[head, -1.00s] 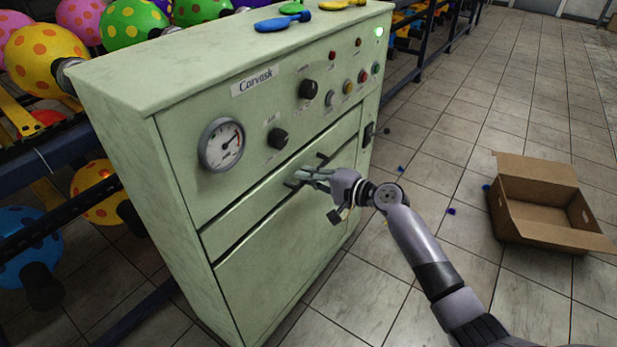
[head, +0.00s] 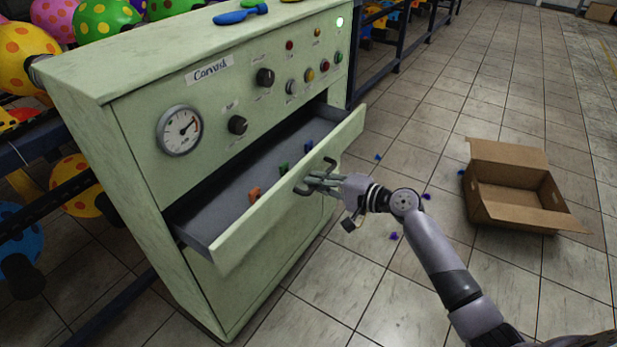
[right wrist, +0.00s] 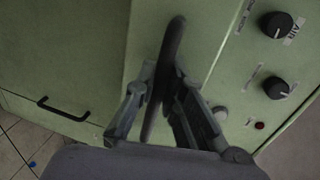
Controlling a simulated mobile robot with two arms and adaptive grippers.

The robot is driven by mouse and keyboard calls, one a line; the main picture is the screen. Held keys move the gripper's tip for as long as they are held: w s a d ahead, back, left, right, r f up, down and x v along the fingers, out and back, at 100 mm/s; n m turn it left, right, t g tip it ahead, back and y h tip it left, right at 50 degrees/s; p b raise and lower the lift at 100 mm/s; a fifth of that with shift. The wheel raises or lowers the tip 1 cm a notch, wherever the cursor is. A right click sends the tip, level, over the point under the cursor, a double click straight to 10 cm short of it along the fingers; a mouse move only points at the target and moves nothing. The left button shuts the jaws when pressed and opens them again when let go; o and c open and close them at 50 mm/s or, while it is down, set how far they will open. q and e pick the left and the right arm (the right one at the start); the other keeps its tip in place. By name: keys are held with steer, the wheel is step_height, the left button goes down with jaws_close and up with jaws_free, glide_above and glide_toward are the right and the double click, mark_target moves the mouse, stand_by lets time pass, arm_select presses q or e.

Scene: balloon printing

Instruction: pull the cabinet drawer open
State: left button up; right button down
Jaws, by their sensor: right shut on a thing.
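The pale green cabinet (head: 150,125) stands at the left of the head view. Its drawer (head: 285,200) is pulled well out, and its grey inside shows. Several small coloured pieces lie in it, among them an orange one (head: 254,194), a green one (head: 283,168) and a blue one (head: 308,146). My right gripper (head: 318,181) is shut on the dark drawer handle (head: 329,163) at the drawer front. The handle also shows between the fingers in the right wrist view (right wrist: 163,75). My left gripper is not in view.
An open cardboard box (head: 515,195) stands on the tiled floor at the right. Small blue bits lie on the floor nearby. Racks with spotted balloons (head: 107,22) stand behind and left of the cabinet. A blue paddle-like piece (head: 240,15) lies on the cabinet top.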

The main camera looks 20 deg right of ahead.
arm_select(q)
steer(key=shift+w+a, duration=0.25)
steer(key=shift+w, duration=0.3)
arm_select(e)
steer(key=shift+f+v, duration=0.2)
steer(key=shift+v, duration=0.8)
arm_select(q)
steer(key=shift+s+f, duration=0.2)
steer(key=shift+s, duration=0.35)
arm_select(e)
steer(key=c, duration=1.6)
jaws_free()
steer(key=shift+c, duration=0.2)
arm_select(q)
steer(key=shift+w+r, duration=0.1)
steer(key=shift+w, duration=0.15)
arm_select(e)
steer(key=v, duration=1.2)
steer(key=shift+s+f, duration=0.1)
